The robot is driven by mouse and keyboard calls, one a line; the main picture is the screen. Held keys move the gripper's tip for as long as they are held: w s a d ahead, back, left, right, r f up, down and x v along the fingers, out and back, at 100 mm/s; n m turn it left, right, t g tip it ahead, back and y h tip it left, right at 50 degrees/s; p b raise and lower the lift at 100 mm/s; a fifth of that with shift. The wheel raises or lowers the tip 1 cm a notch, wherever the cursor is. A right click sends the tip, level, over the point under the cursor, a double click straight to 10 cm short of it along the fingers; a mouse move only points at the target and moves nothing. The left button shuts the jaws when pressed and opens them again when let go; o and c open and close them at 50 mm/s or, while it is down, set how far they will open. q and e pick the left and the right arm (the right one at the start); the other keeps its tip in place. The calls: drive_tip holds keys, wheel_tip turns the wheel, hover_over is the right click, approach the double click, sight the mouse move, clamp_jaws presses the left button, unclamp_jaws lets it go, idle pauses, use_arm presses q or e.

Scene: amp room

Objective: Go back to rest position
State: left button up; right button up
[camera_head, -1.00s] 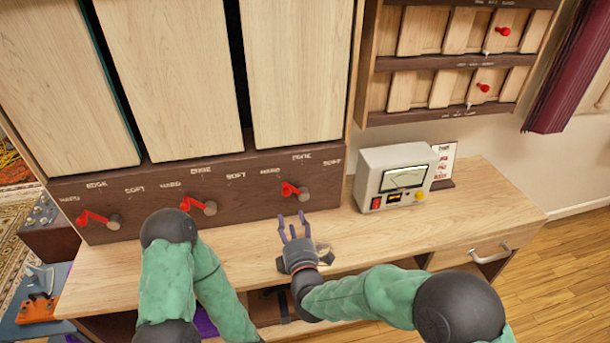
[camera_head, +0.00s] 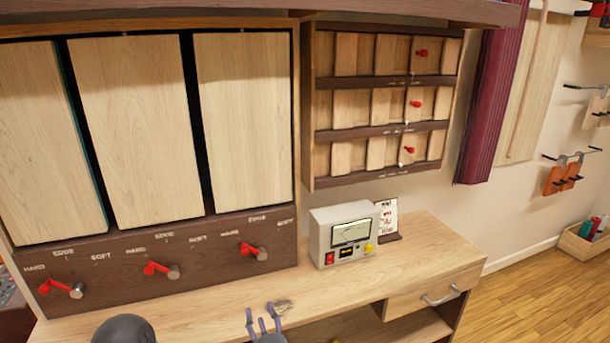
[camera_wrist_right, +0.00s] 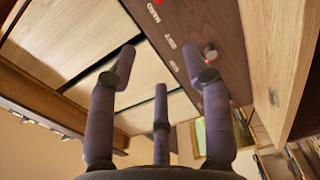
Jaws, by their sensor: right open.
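My right gripper (camera_head: 262,322) is at the bottom edge of the head view, over the front of the wooden desk top (camera_head: 365,283). Its purple-grey fingers point up and stand apart, with nothing between them. The right wrist view also shows the spread, empty fingers (camera_wrist_right: 165,85), with the wooden panels and dark switch board beyond. The rest of my right arm is cut off by the head view's lower edge. A dark joint of my left arm shows at the bottom left. My left gripper is out of view.
A dark board carries three red lever knobs (camera_head: 160,269) below tall wooden panels (camera_head: 138,130). A white meter box (camera_head: 345,236) stands on the desk beside a small sign (camera_head: 387,219). A shelf unit (camera_head: 383,134) hangs above. Open floor (camera_head: 525,290) lies to the right.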

drive_tip(key=s+d+f+m+g+h, duration=0.1)
drive_tip(key=s+d+f+m+g, duration=0.4)
drive_tip(key=f, duration=0.6)
drive_tip(key=d+f+m+g+h, duration=0.25)
drive_tip(key=d+f+m, duration=0.45)
drive_tip(key=f, duration=0.5)
drive_tip(key=s+d+f+m+g, duration=0.3)
drive_tip(key=s+f+m, duration=0.1)
drive_tip(key=s, duration=0.3)
drive_tip(key=s+d+f+m+g+y, duration=0.1)
drive_tip(key=s+d+f+m+g, duration=0.2)
drive_tip(key=s, duration=0.5)
drive_tip(key=s+d+f+m+g, duration=0.3)
drive_tip(key=s+f+m, duration=0.2)
drive_tip(key=s, duration=0.2)
drive_tip(key=shift+s+m, duration=0.3)
